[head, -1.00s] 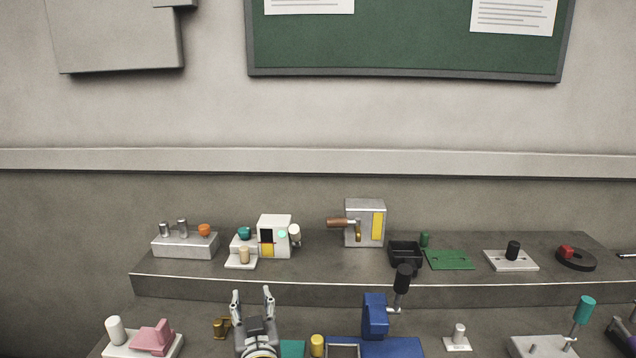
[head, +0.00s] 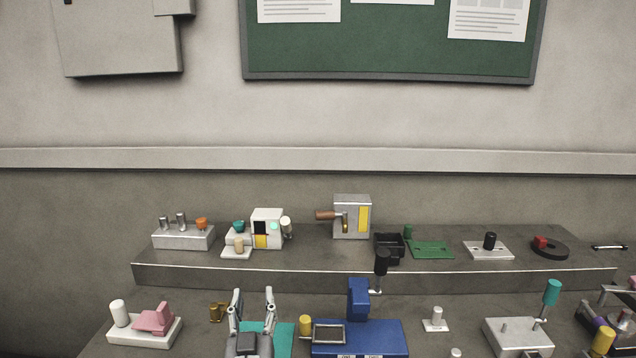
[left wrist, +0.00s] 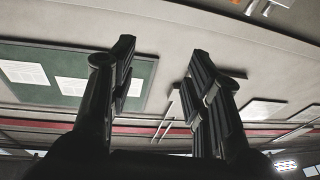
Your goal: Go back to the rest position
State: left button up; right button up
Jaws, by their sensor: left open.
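My left gripper (head: 253,298) is at the bottom of the head view, pointing up, with its two fingers apart and nothing between them. It stands in front of a teal mat (head: 283,338), which it partly covers. In the left wrist view the two dark fingers (left wrist: 158,75) are spread with an empty gap. Behind them are the wall and the green board (left wrist: 60,85). My right gripper does not show clearly in any view.
A blue fixture (head: 375,335) with a dark-knobbed lever is right of the gripper. A pink block on a white base (head: 150,335) is to its left. A raised shelf (head: 330,268) behind carries several fixtures. A teal-handled lever box (head: 515,335) stands further right.

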pick_arm(q)
jog(key=s+d+m+g+h, duration=0.2)
jog(key=s+d+m+h, duration=0.65)
jog(key=h, duration=0.25)
jog(key=s+f+m+g, duration=0.2)
jog(key=s+f+g, duration=0.4)
jog(key=s+f, duration=0.25)
jog(key=s+a+f+n+g+y, duration=0.45)
jog(key=s+a+f, duration=0.3)
jog(key=s, duration=0.25)
jog(key=s+a+f+n+g+y, duration=0.3)
jog(key=s+a+f+g+y, duration=0.25)
jog(key=s+a, duration=0.35)
notch_tip(320, 180, down, 28)
jog(key=s+h, duration=0.1)
jog(key=s, duration=0.1)
jog(key=s+a+f+g, duration=0.1)
jog(key=s+a+f, duration=0.1)
jog(key=s+f, duration=1.3)
jog(key=shift+s+a+m+g, duration=0.3)
jog(key=shift+s+m, duration=0.1)
jog(key=shift+s, duration=0.45)
